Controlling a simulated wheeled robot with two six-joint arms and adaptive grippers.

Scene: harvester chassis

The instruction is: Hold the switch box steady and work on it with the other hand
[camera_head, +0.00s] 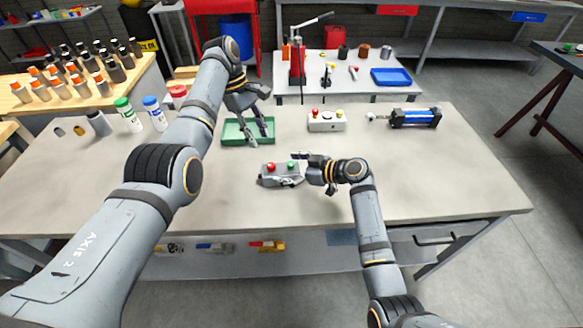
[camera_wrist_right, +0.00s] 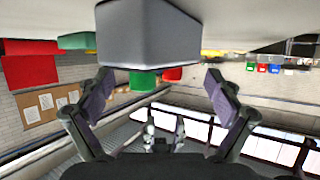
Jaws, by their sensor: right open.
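The switch box (camera_head: 280,174), grey with a red and a green button on top, sits on the table near its front middle. My right gripper (camera_head: 301,164) is at the box's right side, with its fingers apart. In the right wrist view the grey switch box (camera_wrist_right: 163,35) fills the top middle, ahead of and between the open fingers of my right gripper (camera_wrist_right: 158,92); I cannot tell whether they touch it. My left gripper (camera_head: 264,128) points down above the right part of the green tray, behind the box, its fingers looking apart and empty.
The green tray (camera_head: 232,139) lies behind the switch box. Bottles (camera_head: 130,117) stand at the left. The table's right front is clear.

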